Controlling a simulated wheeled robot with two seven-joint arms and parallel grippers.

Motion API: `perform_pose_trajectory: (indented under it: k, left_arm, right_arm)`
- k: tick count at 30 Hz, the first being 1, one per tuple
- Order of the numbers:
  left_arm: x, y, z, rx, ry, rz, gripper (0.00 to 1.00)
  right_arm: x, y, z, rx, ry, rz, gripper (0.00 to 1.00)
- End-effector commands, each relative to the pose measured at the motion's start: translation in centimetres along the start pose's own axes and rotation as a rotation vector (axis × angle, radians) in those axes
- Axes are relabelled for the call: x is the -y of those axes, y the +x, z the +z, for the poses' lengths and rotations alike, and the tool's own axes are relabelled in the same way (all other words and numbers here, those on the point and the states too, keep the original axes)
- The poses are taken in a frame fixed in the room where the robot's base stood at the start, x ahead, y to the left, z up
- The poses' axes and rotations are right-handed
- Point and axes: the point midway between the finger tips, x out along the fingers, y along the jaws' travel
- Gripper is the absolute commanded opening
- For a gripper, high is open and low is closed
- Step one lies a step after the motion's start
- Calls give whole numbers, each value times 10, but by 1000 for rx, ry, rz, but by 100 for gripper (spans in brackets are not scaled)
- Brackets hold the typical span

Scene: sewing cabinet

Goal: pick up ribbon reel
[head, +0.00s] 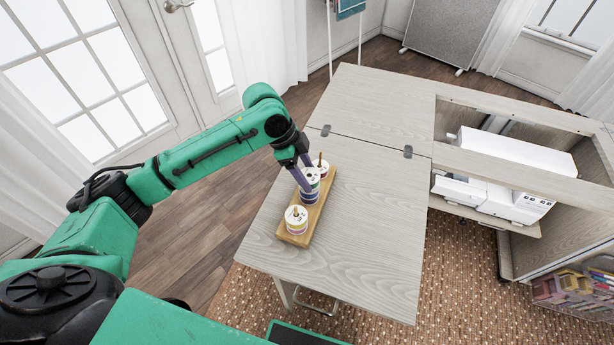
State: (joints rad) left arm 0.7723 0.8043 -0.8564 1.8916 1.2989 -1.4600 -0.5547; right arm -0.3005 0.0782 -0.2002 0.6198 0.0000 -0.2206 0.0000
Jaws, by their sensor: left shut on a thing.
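A wooden stand (322,203) lies on the cabinet's extended leaf, with ribbon reels on its upright pegs. A third reel (322,166) sits at the far end, partly hidden by my gripper. My left gripper (305,180) comes down from above and is shut on the middle reel, which still appears to be at its place over the stand. My right gripper is not in the head view.
The pale wooden leaf (375,235) is clear right of the stand. A white sewing machine (510,170) sits in the cabinet's opening. A clear bin (575,290) of colourful items stands at lower right. Glass doors (85,75) are behind my left arm.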

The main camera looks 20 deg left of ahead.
Motion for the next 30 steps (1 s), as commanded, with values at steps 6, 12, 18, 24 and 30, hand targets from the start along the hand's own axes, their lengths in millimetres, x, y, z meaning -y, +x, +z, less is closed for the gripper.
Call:
perform_pose_trajectory:
  k: [6,12,18,24,30]
  left_arm:
    - [1,-48,-21,-3,5,-6,12]
    - [1,-115,-49,-4,5,-7,12]
    - [0,-162,-67,-2,2,-2,12]
    - [0,-173,-72,-1,1,1,12]
    - [0,-173,-72,-1,1,1,12]
  right_arm:
    - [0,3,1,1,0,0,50]
    - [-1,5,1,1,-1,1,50]
    - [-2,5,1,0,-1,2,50]
    - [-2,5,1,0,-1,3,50]
    - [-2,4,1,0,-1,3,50]
